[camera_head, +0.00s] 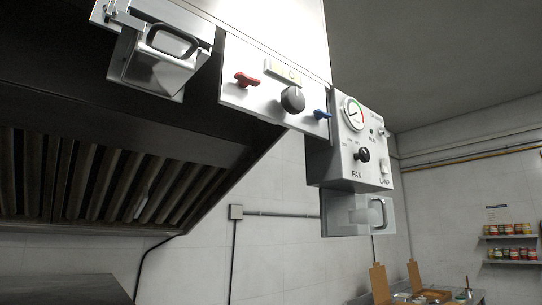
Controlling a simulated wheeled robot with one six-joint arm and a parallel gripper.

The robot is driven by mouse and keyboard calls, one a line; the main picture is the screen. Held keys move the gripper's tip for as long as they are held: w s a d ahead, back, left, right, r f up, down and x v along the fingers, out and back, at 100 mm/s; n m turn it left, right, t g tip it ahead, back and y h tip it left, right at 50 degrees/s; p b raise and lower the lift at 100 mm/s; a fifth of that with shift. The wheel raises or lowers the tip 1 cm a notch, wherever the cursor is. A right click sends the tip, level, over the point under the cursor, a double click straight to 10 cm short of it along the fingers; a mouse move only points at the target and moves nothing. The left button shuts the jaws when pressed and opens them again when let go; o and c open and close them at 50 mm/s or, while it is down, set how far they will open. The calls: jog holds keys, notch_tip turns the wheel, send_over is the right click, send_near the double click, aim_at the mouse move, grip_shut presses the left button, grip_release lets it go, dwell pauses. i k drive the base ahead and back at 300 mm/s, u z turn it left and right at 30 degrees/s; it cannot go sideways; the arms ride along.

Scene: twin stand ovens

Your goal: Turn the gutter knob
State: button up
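A white panel (273,85) on the front edge of the hood carries a dark round knob (293,99) with a small label plate (283,71) above it. The lettering on the plate is too small to read, so I cannot tell for sure that this is the gutter knob. A red lever (246,79) sits left of the knob and a blue lever (321,114) sits right of it. My gripper is not in view, and nothing touches the knob.
A control box (350,145) with a gauge (353,113) and a black FAN knob (362,155) juts out on the right. A metal box with a handle (172,40) hangs at upper left. Hood filters (95,185) lie below. Shelves (512,236) stand far right.

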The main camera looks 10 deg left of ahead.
aim_at(292, 99)
jog(key=u, duration=0.25)
jog(key=k, duration=0.4)
jog(key=u, duration=0.35)
